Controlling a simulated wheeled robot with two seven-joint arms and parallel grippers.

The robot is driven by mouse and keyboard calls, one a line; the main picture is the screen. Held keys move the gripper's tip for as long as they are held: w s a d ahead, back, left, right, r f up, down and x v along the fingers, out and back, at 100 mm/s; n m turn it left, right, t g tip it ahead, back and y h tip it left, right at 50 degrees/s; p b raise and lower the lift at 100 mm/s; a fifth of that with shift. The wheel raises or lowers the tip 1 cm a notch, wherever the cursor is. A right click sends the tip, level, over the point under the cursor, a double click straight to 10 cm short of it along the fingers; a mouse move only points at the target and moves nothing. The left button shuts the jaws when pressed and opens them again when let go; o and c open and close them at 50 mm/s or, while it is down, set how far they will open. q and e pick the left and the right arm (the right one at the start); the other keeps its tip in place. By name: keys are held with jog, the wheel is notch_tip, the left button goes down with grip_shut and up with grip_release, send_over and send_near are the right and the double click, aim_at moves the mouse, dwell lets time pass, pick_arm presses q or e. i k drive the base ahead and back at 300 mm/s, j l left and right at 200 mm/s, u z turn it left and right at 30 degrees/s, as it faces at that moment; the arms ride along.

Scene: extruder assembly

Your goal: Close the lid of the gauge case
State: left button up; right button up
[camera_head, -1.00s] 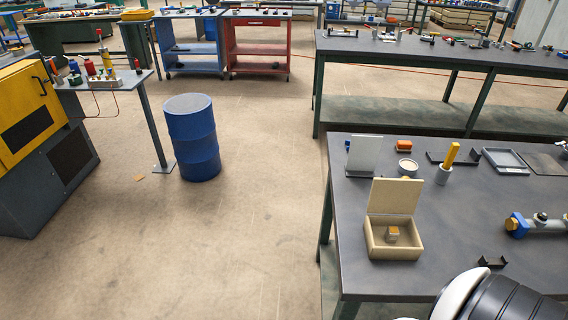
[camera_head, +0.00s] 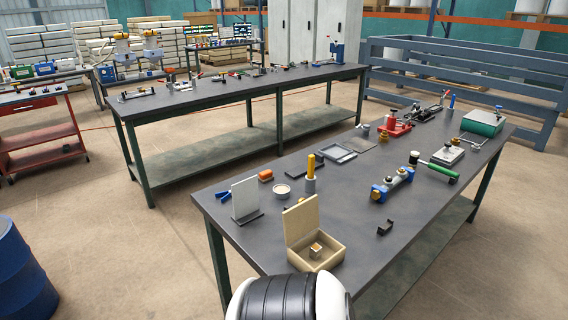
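The gauge case is a beige box (camera_head: 318,254) near the left front corner of the dark table. Its lid (camera_head: 301,219) stands open, tilted up at the back left side. A small tan block (camera_head: 316,249) sits inside the case. A rounded black and white part of my own body shows at the bottom edge, in front of the case. Neither of my grippers is in view.
On the same table (camera_head: 264,236) are a white upright plate (camera_head: 245,199), a round dish (camera_head: 282,191), a yellow-topped cylinder (camera_head: 310,178), a black bracket (camera_head: 385,227) and a blue-ended fixture (camera_head: 392,184). A blue barrel (camera_head: 22,275) stands on the floor at left.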

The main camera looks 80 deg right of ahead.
aim_at(299, 220)
jog(key=i+z, duration=0.55)
jog(key=z, duration=0.2)
jog(key=i+j+z, duration=0.15)
jog(key=z, duration=0.2)
jog(key=i+z, duration=0.2)
jog(key=z, duration=0.3)
jog(key=i+z, duration=0.25)
jog(key=z, duration=0.2)
jog(key=i+j+z, duration=0.15)
jog(key=z, duration=0.35)
jog(key=i+j+z, duration=0.25)
jog(key=z, duration=0.25)
jog(key=i+j+z, duration=0.1)
jog(key=j+z, duration=0.15)
jog(key=z, duration=0.25)
jog(key=i+j+z, duration=0.2)
jog(key=z, duration=0.25)
jog(key=i+j+z, duration=0.2)
jog(key=j+z, duration=0.3)
jog(key=i+j+z, duration=0.1)
jog(key=j+z, duration=0.15)
jog(key=z, duration=0.2)
jog(key=j+z, duration=0.45)
jog(key=i, duration=0.05)
